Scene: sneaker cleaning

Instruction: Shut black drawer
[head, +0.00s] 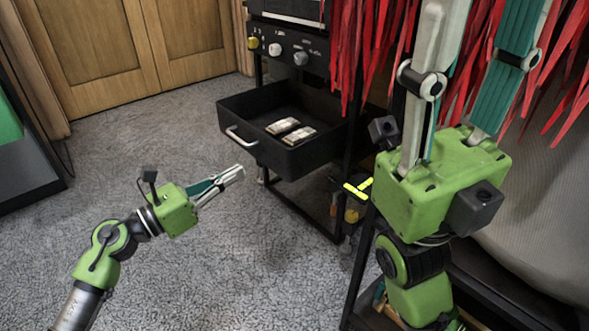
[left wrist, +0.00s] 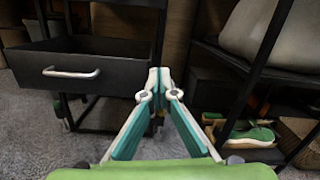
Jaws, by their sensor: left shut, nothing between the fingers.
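The black drawer (head: 283,127) is pulled out from the black rack, with its silver handle (head: 241,136) on the front panel. Two small pale packets (head: 290,131) lie inside. My left gripper (head: 240,170) is shut and empty, just below and in front of the drawer's front panel, apart from it. In the left wrist view the drawer front (left wrist: 85,75) stands to the left of the shut fingertips (left wrist: 158,78). My right gripper (head: 485,25) points up at the right with its fingers spread; its tips are cut off by the top edge.
A panel with knobs (head: 290,50) sits above the drawer. Red strips (head: 375,45) hang right of it. A rack with a green sneaker (left wrist: 250,135) stands to the right in the wrist view. Grey carpet (head: 170,120) lies clear in front of the drawer.

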